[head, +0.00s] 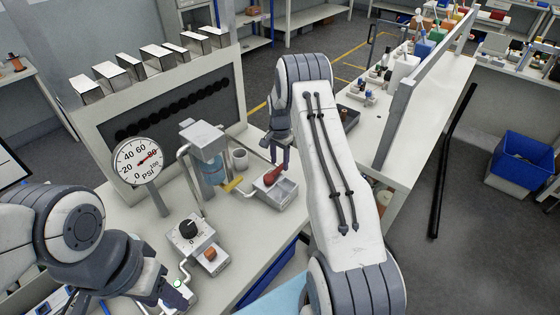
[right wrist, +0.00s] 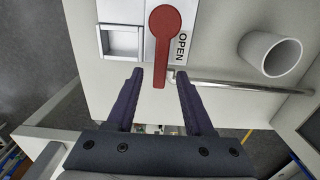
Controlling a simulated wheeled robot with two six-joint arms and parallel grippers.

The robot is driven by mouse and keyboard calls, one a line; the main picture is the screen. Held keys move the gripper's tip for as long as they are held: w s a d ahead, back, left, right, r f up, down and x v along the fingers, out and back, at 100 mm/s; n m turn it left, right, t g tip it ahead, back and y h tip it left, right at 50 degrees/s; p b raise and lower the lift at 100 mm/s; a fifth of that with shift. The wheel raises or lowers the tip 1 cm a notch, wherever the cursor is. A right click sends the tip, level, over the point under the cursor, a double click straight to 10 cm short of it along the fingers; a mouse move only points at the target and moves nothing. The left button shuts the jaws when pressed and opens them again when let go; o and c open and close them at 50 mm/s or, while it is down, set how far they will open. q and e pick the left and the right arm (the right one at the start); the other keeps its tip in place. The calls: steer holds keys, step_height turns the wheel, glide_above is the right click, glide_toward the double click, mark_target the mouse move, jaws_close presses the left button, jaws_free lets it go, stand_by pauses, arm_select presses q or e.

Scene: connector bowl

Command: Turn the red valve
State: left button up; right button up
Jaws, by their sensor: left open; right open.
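The red valve (head: 274,174) is a lever handle on a light box (head: 283,194) on the bench. In the right wrist view the red valve (right wrist: 164,42) has a round head at the top and a handle pointing down, beside the word OPEN. My right gripper (head: 280,154) is open just above the valve. In its wrist view the right gripper (right wrist: 158,74) has one finger on each side of the handle's lower end, with gaps visible; I cannot tell whether it touches. My left gripper (head: 174,295) is open at the lower left, away from the valve, and partly cut off.
A white cup (head: 240,158) stands near the valve, also in the right wrist view (right wrist: 269,54). A pressure gauge (head: 138,161), a blue-liquid vessel (head: 212,168) and a black dial box (head: 189,230) stand to the left.

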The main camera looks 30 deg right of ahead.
steer(key=shift+f, duration=0.95)
jaws_close()
steer(key=shift+w, duration=0.1)
stand_by(0.7)
